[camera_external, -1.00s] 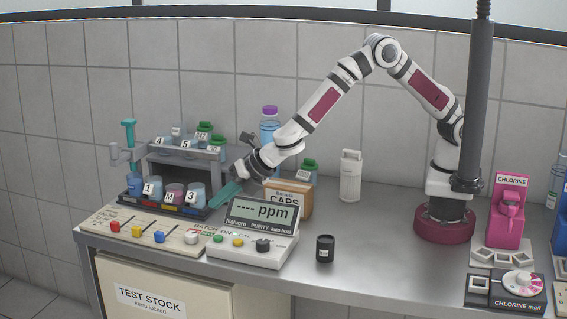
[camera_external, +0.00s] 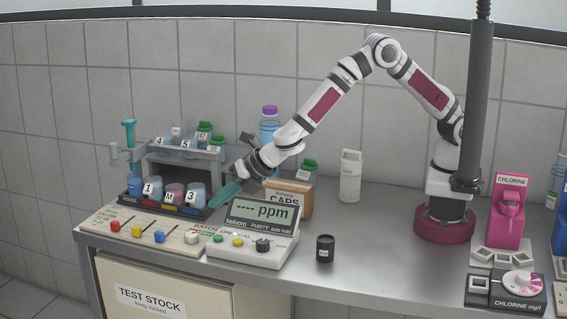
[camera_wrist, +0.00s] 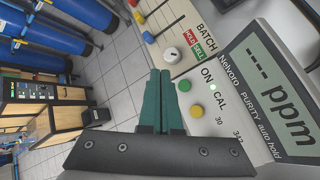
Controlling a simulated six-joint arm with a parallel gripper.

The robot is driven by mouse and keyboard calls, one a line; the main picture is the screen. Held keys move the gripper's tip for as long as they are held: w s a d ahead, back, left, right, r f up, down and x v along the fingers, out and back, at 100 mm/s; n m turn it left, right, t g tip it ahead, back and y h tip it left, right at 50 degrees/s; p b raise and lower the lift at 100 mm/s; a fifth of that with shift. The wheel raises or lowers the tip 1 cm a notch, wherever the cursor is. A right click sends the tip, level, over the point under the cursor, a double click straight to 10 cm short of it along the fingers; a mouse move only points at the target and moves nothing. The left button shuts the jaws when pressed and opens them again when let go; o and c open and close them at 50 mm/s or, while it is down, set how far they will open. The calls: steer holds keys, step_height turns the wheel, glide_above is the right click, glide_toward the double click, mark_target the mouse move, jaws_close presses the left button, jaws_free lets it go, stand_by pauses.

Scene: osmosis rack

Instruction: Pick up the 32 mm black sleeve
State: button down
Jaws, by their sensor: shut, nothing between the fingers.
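The black sleeve (camera_external: 325,248) is a short dark cylinder with a small pale label. It stands upright on the bench near the front edge, right of the ppm meter, in the external view. My gripper (camera_external: 218,201) has green fingers and hangs left of and behind the meter display, well apart from the sleeve. In the wrist view its fingers (camera_wrist: 158,102) lie together, shut and empty, in front of the meter's buttons. The sleeve does not show in the wrist view.
The ppm meter (camera_external: 262,213) stands between my gripper and the sleeve. A caps box (camera_external: 291,198) is behind it. A rack with numbered cups (camera_external: 152,189) stands at left. A white bottle (camera_external: 350,177) stands behind the sleeve.

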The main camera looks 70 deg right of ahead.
steer(key=shift+c, duration=0.9)
jaws_free()
step_height(320, 180, up, 6)
steer(key=m+g+h, duration=0.1)
steer(key=m+g, duration=0.8)
steer(key=m, duration=0.7)
glide_above(325, 236)
step_height(325, 236, down, 15)
steer(key=shift+a+f, duration=0.1)
